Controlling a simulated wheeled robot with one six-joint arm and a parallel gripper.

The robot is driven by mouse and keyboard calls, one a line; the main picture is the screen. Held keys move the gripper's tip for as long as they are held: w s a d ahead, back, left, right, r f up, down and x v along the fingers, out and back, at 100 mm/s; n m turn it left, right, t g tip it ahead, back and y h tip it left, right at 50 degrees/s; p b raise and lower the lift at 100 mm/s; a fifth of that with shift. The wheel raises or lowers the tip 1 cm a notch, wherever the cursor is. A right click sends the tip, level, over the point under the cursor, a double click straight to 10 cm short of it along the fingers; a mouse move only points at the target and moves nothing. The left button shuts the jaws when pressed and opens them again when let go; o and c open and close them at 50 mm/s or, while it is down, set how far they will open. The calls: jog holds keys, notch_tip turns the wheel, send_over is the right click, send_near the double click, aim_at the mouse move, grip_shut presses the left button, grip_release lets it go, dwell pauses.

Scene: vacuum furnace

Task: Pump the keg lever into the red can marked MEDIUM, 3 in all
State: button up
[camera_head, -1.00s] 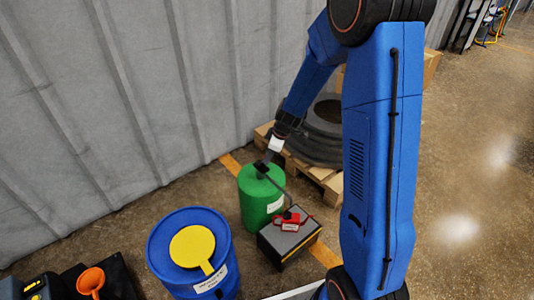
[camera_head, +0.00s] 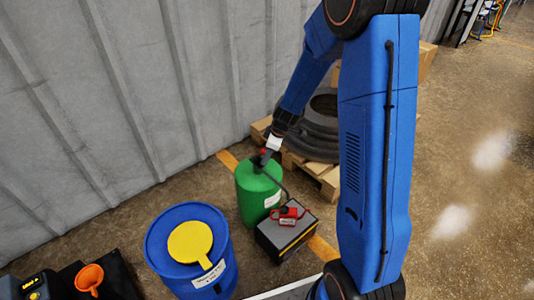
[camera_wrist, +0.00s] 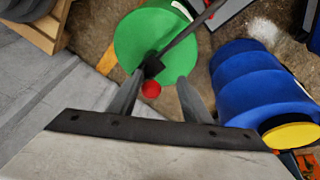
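The green keg (camera_head: 250,200) stands upright on the floor by the wall; its green top (camera_wrist: 140,40) also shows in the wrist view. A dark lever and spout (camera_wrist: 185,37) cross above the keg top, with a red knob (camera_wrist: 151,89) at the near end. The red can (camera_head: 291,213) with a white label sits on a grey box (camera_head: 275,236) right of the keg, under the spout's end. The label is too small to read. My gripper (camera_wrist: 160,76) is open above the keg, its two fingers apart on either side of the knob; I cannot tell whether they touch it.
A blue drum (camera_head: 165,262) with a yellow funnel-like lid (camera_head: 190,242) stands to the left in front. An orange funnel (camera_head: 90,278) is at the lower left. A tyre stack (camera_head: 318,135) on a pallet (camera_head: 328,178) stands behind right. Open floor lies to the right.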

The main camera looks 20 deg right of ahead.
jog(key=shift+w+r, duration=0.1)
jog(key=v, duration=1.7)
jog(key=shift+r, duration=0.15)
jog(key=shift+d, duration=0.1)
jog(key=s+r+m, duration=0.3)
jog(key=s+m, duration=0.1)
jog(key=s, duration=0.6)
jog(key=s+r+m+t+h, duration=0.1)
jog(key=s+r+m, duration=0.2)
jog(key=s, duration=0.8)
jog(key=s+r+m+h, duration=0.1)
jog(key=s+r+m, duration=0.2)
jog(key=s, duration=0.7)
jog(key=shift+s+d+r+m+t, duration=0.2)
jog(key=shift+s+r+m+t, duration=0.15)
jog(key=shift+m, duration=0.45)
